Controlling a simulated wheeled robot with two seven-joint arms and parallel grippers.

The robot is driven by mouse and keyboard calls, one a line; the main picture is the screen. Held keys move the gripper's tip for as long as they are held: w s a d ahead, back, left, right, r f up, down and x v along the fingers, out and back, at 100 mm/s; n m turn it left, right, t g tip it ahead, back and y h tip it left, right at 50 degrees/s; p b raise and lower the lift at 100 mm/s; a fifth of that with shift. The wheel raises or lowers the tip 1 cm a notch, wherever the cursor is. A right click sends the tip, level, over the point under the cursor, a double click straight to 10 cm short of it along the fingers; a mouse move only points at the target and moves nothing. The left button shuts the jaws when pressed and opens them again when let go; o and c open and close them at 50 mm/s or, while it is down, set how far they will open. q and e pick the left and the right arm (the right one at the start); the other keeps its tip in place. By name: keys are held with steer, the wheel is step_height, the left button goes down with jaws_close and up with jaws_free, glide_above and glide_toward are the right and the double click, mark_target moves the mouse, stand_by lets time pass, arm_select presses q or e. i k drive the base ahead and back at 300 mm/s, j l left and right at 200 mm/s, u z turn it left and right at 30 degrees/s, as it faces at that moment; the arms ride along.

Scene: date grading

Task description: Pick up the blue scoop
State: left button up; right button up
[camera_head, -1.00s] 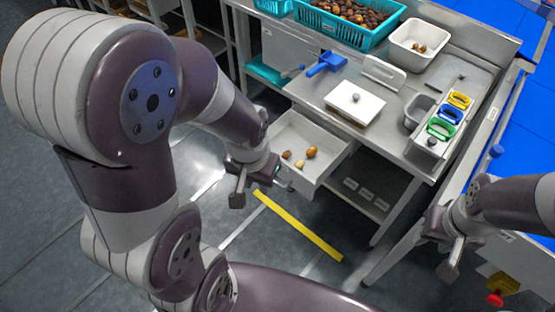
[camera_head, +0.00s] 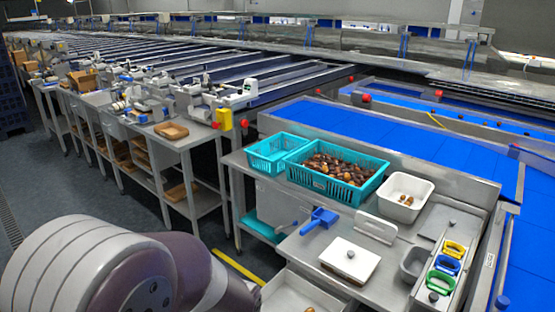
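The blue scoop (camera_head: 320,219) lies on the left part of the steel worktable, between the teal crates and the white board. Its handle points toward the lower left. Nothing holds it. My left arm fills the lower left of the head view, but its gripper is below the frame or hidden. My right gripper is out of view.
A teal crate of dates (camera_head: 370,190), an empty teal crate (camera_head: 268,165), a white tub (camera_head: 404,183), a white board (camera_head: 350,258) and a grey tub (camera_head: 413,263) share the worktable. An open drawer (camera_head: 290,291) juts out below.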

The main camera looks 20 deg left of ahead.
mark_target(318, 222)
steer(key=i+j+z, duration=0.1)
steer(key=z, duration=1.3)
steer(key=j+z, duration=0.3)
steer(key=k+j+z, duration=0.1)
steer(key=j+z, duration=0.25)
steer(key=j, duration=0.2)
steer(key=k+j+z, duration=0.1)
steer(key=j+z, duration=0.2)
steer(key=k+j+z, duration=0.15)
steer(key=j+z, duration=0.15)
steer(key=j, duration=0.15)
steer(key=k+j+z, duration=0.2)
steer(key=j+z, duration=0.15)
steer(key=k+j, duration=0.35)
steer(key=j, duration=0.15)
steer(key=k+j+z, duration=0.1)
steer(key=k+j, duration=0.25)
steer(key=j, duration=0.2)
steer(key=k+j, duration=0.35)
steer(key=j, duration=0.15)
